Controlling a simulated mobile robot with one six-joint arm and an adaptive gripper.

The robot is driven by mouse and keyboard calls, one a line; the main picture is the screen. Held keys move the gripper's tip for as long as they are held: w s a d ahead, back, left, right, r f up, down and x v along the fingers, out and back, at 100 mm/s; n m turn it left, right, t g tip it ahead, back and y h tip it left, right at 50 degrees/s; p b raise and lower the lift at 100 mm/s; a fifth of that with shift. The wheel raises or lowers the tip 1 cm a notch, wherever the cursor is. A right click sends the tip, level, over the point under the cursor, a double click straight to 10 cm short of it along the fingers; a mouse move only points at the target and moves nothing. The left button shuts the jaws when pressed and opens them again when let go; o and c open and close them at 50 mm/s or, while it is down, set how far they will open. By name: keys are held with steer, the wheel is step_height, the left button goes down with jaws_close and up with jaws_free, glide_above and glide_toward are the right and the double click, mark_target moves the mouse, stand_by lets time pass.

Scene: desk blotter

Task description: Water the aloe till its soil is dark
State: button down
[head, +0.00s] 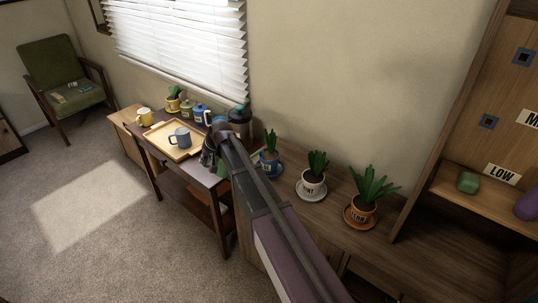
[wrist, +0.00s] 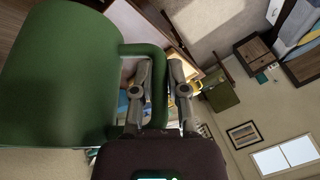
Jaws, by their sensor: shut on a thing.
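My gripper (wrist: 158,92) is shut on the handle of a green watering can (wrist: 60,75), which fills the left of the wrist view. In the head view the gripper (head: 210,150) is partly behind my arm, and a bit of green (head: 222,166) shows below it. Spiky plants stand along the furniture: in a yellow pot (head: 173,105), a blue pot (head: 269,170), a white pot marked MINT (head: 312,189) and a terracotta pot (head: 360,213) whose label looks like FERN. I cannot tell which is the aloe. The soil is too small to judge. The can's spout is not visible.
A wooden tray (head: 160,143) with a grey-blue mug (head: 180,138) is left of my gripper. A yellow mug (head: 144,117), a green jar (head: 187,108), a blue jar (head: 200,114) and a dark canister (head: 240,121) stand behind. A shelf marked LOW (head: 502,174) is at right.

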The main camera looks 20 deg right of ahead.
step_height(320, 180, down, 6)
steer(key=a+h+b, duration=0.2)
steer(key=h+b, duration=0.1)
steer(key=b, duration=0.1)
steer(key=shift+s+a+n+b, duration=0.15)
steer(key=shift+a+n+b, duration=0.15)
steer(key=shift+n+b, duration=0.1)
stand_by(0.3)
steer(key=shift+a+f+t+h+b, duration=0.35)
steer(key=shift+f+h+b, duration=0.25)
steer(key=shift+f+b, duration=0.2)
steer(key=shift+a, duration=0.25)
stand_by(0.4)
